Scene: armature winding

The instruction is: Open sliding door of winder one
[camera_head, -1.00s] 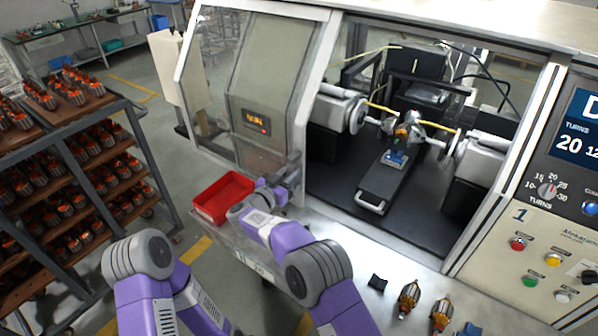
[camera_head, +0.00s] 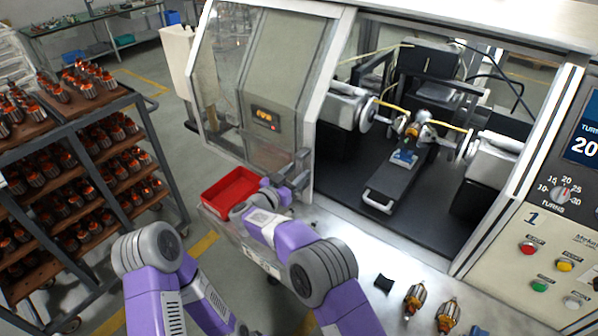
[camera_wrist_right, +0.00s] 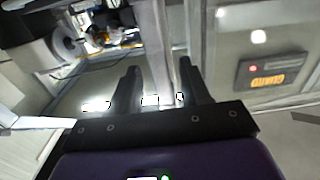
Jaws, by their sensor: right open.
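The sliding door (camera_head: 285,75) of winder one is a pale-framed panel with a window and an orange display. It stands at the left of the machine front, with the winding bay (camera_head: 400,150) uncovered to its right. My right gripper (camera_head: 299,165) is at the lower right edge of the door. In the right wrist view the open gripper (camera_wrist_right: 158,72) has its two dark fingers on either side of a pale upright bar (camera_wrist_right: 155,45). Contact with the bar cannot be told. My left gripper is out of view.
A red bin (camera_head: 232,188) sits left of my right forearm. Armatures (camera_head: 414,298) lie on the front ledge. A rack of armatures (camera_head: 75,165) stands at left. The control panel (camera_head: 540,240) marked 1 is at right. An armature (camera_head: 412,132) sits inside the bay.

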